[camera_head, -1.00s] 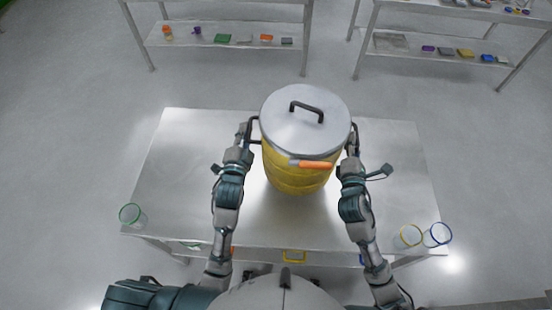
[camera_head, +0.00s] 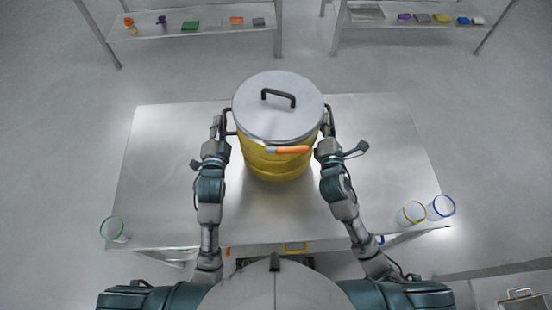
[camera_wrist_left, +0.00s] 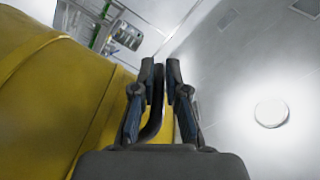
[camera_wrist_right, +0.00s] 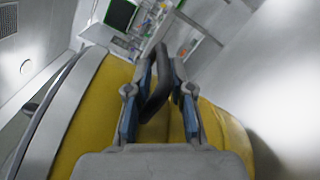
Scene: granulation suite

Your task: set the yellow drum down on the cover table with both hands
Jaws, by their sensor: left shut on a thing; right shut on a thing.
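The yellow drum (camera_head: 273,166) has a grey lid with a black handle and an orange clasp at its front. It is upright over the middle of the steel cover table (camera_head: 160,180); I cannot tell whether its base touches the top. My left gripper (camera_head: 222,125) is shut on the drum's left side handle, a dark bar between the fingers in the left wrist view (camera_wrist_left: 158,85). My right gripper (camera_head: 328,122) is shut on the right side handle, also seen between the fingers in the right wrist view (camera_wrist_right: 160,80). The drum's yellow wall (camera_wrist_left: 50,100) fills the left of the left wrist view.
A green-rimmed clear cup (camera_head: 114,229) stands at the table's near left corner. A yellow-rimmed cup (camera_head: 411,214) and a blue-rimmed cup (camera_head: 440,208) stand at the near right corner. Shelves (camera_head: 205,30) with small items stand beyond the table. The tabletop beside the drum is clear.

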